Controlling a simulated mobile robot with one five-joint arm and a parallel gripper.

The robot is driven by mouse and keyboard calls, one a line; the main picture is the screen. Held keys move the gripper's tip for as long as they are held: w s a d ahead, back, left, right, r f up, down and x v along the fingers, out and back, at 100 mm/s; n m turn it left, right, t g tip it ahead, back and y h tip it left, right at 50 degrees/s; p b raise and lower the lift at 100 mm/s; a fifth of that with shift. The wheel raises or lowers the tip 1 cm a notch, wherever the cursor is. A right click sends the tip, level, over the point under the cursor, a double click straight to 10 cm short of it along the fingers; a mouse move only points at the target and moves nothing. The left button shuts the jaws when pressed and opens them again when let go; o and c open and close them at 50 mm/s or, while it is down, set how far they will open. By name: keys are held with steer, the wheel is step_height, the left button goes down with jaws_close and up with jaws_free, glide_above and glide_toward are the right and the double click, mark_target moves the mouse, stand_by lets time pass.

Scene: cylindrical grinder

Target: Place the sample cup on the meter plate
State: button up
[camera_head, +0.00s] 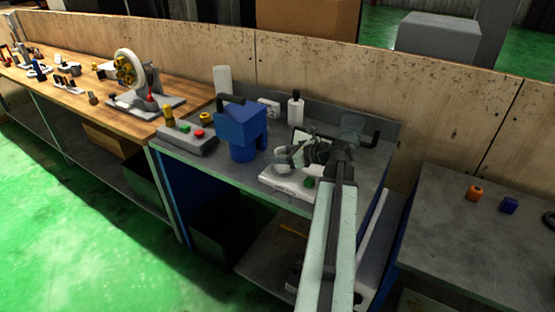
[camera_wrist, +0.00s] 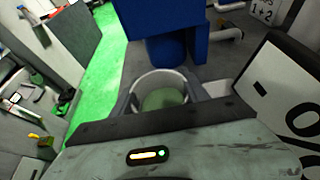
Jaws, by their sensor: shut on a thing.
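My gripper (camera_head: 291,158) is over the grey bench, shut on the sample cup. In the wrist view the cup (camera_wrist: 163,84) is a pale round cup with green inside, upright between the two fingers. In the head view it is small and partly hidden by the gripper. A low white device (camera_head: 287,184), which looks like the meter, lies on the bench below the gripper. My arm and gripper cover part of it, and I cannot tell whether the cup touches its plate.
A blue machine (camera_head: 240,130) stands close left of the gripper, also large in the wrist view (camera_wrist: 206,30). A grey control box (camera_head: 187,138) with buttons is further left. A white bottle (camera_head: 295,108) stands behind. The right bench (camera_head: 455,225) is mostly clear.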

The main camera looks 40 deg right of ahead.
steer(key=shift+w+a+r, duration=0.1)
steer(key=shift+w+a, duration=0.05)
steer(key=shift+f, duration=0.2)
steer(key=o, duration=1.5)
steer(key=shift+r, duration=0.1)
steer(key=shift+r, duration=0.3)
steer(key=p+v, duration=0.4)
steer(key=v, duration=0.8)
steer(key=shift+f+p, duration=0.15)
steer(key=shift+p, duration=0.2)
